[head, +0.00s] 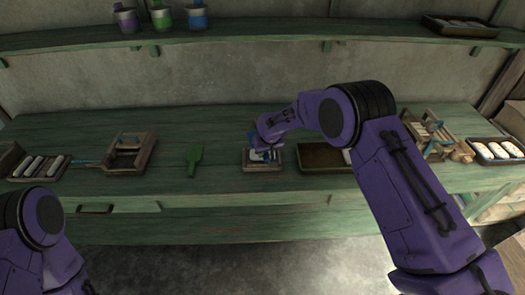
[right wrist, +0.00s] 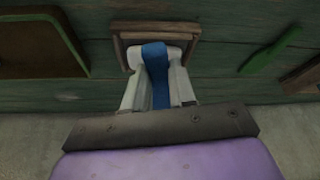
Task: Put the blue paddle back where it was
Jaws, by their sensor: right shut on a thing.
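The blue paddle (right wrist: 156,78) is between the two pale fingers of my right gripper (right wrist: 158,88) in the right wrist view. The gripper is shut on it. The paddle's far end lies over a white item (right wrist: 136,56) at a small wooden tray (right wrist: 125,28). I cannot tell whether paddle and tray touch. In the head view, my right gripper (head: 263,147) is low over this small tray (head: 247,167) and hides most of the paddle. Only my left arm shows at the lower left; its gripper is out of view.
A green paddle (head: 194,158) lies left of the small tray on the green bench. A larger brown tray (head: 318,167) stands close on the right. A wooden box (head: 145,160) and a tray of white rolls (head: 18,173) are further left. A small loom (head: 432,137) stands right.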

